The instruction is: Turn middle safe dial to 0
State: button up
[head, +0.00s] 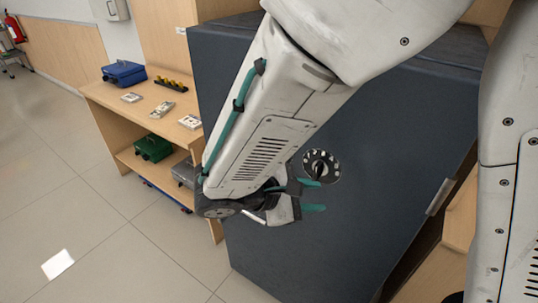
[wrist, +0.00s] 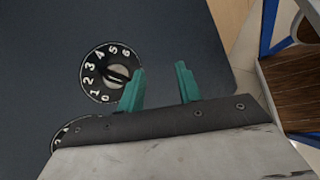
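The dark safe (head: 400,130) fills the middle of the head view. One round black dial (head: 322,166) with white marks shows on its front, just above my gripper (head: 309,197). The wrist view shows a dial (wrist: 96,85) numbered 0 to 6 with a black knob at its centre; I cannot tell exactly which number the knob points to. A second dial (wrist: 62,133) is mostly hidden behind the gripper body. I cannot tell which dial is the middle one. My gripper (wrist: 160,68) is open, its teal fingers apart and empty, with one finger overlapping the first dial's edge in view.
A wooden shelf (head: 125,112) stands left of the safe, with a blue box (head: 124,73), a green box (head: 153,148) and several small stacks. The safe has a handle (head: 440,197) at its right edge. The tiled floor (head: 110,240) at left is mostly clear.

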jog(key=w+a+n+t, duration=0.75)
jog(key=a+t, duration=0.25)
jog(key=a, duration=0.2)
jog(key=w+d+y, duration=0.1)
jog(key=w+d, duration=0.3)
jog(key=w, duration=0.2)
jog(key=shift+w+d+r+m, duration=0.15)
jog(key=shift+d+m, duration=0.05)
jog(key=shift+m, duration=0.25)
grip_shut()
